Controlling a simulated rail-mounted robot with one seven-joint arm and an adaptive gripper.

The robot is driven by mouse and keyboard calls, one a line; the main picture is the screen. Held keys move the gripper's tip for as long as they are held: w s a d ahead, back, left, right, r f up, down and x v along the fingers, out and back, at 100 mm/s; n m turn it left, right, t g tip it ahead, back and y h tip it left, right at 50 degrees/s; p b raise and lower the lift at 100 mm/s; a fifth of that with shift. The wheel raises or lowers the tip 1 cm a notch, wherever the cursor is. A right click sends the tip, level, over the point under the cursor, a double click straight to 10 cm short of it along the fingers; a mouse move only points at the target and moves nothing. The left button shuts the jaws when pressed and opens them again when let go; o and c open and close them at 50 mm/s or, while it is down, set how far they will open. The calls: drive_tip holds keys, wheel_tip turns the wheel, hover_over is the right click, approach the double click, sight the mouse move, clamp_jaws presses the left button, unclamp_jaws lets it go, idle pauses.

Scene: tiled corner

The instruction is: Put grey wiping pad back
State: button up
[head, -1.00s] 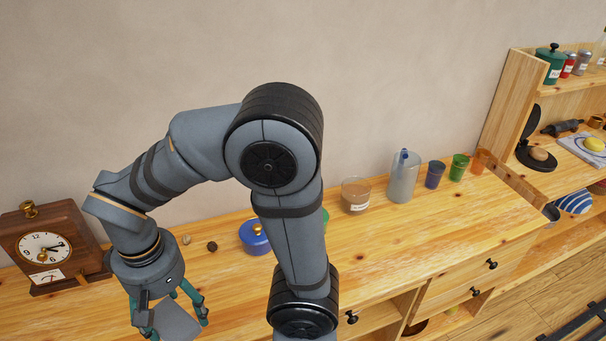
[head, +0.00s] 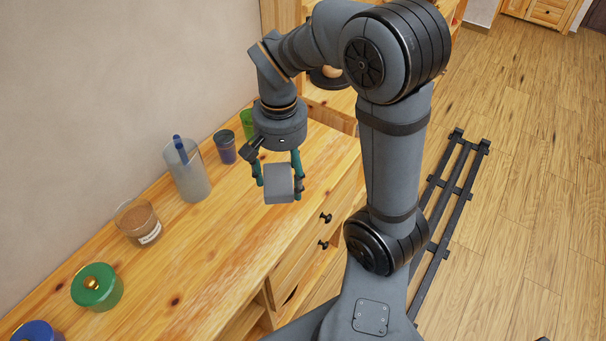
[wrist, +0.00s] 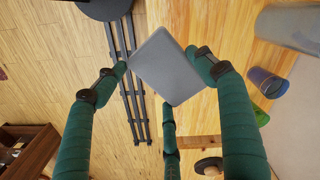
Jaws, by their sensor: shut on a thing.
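The grey wiping pad (head: 278,184) is a flat grey block held in my gripper (head: 278,178), in the air over the right part of the wooden counter in the head view. In the wrist view the pad (wrist: 168,66) sits between the green fingers of my gripper (wrist: 165,75), which are shut on it. The pad hangs apart from the counter top. No marked place for the pad can be made out.
On the counter (head: 190,265) stand a clear pitcher (head: 188,178), a purple cup (head: 226,147), a green cup (head: 247,122), a glass jar (head: 139,223) and a green lidded pot (head: 97,287). A wooden shelf unit (head: 283,30) stands behind. The counter's middle is clear.

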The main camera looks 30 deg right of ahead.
drive_tip(key=w+d+f+m+b, duration=0.2)
drive_tip(key=d+f+m, duration=0.2)
drive_tip(key=d, duration=0.4)
drive_tip(key=w+d+f+m+b, duration=0.2)
drive_tip(key=d+f+m, duration=0.15)
drive_tip(key=d, duration=0.35)
drive_tip(key=shift+m, duration=0.25)
drive_tip(key=w+a+f+p, duration=0.1)
drive_tip(key=w+f, duration=0.1)
drive_tip(key=w, duration=0.1)
drive_tip(key=w+a+f, duration=0.1)
drive_tip(key=w+f, duration=0.1)
drive_tip(key=w, duration=0.1)
drive_tip(key=w+a+f+p, duration=0.1)
drive_tip(key=w+f, duration=0.1)
drive_tip(key=w, duration=0.2)
drive_tip(key=shift+w+a+p, duration=0.1)
drive_tip(key=shift+a+p, duration=0.1)
drive_tip(key=shift+p, duration=0.15)
drive_tip(key=shift+w+f, duration=0.1)
drive_tip(key=shift+f, duration=0.05)
drive_tip(key=shift+f+p, duration=0.45)
drive_tip(key=shift+f, duration=1.55)
drive_tip(key=shift+f, duration=0.15)
drive_tip(key=o, duration=1.1)
